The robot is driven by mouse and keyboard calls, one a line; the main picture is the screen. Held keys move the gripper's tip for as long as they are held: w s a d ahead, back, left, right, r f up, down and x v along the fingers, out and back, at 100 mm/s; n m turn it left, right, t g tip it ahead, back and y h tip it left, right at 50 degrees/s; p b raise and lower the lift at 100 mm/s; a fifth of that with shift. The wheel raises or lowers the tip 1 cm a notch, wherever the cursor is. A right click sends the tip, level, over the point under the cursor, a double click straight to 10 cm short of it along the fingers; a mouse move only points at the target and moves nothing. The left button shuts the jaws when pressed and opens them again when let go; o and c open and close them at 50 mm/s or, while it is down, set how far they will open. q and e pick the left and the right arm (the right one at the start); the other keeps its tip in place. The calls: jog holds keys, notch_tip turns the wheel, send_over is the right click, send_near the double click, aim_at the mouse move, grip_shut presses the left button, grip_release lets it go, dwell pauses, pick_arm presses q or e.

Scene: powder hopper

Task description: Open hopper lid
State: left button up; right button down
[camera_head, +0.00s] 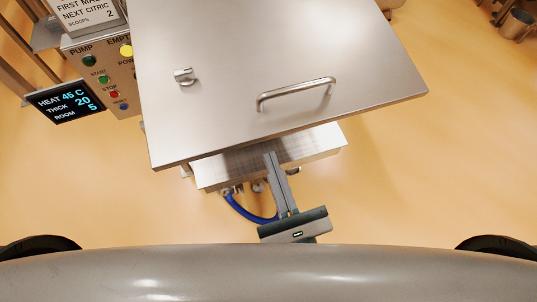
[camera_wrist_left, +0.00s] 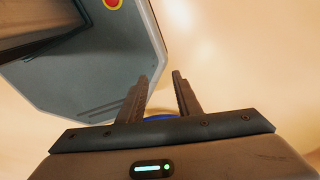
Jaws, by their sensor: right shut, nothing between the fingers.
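The hopper lid (camera_head: 250,55) is a flat brushed-steel panel in the head view. It lies flat over the hopper. A bar handle (camera_head: 297,92) is on its right half near the front edge. A small latch knob (camera_head: 184,76) sits on its left half. My right gripper (camera_head: 270,157) is shut and empty, in front of the lid's front edge and apart from the handle. My left gripper (camera_wrist_left: 160,76) is open and empty in the left wrist view, with pale floor beyond its fingers. It is not visible in the head view.
A control panel (camera_head: 114,73) with coloured buttons stands left of the lid, beside a dark display (camera_head: 66,101). A steel box (camera_head: 322,145) shows below the lid's front edge, with a blue hose (camera_head: 246,211) under it.

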jog(key=b+v, duration=0.1)
jog(key=v, duration=0.3)
jog(key=shift+w+b, duration=0.1)
jog(key=shift+b, duration=0.3)
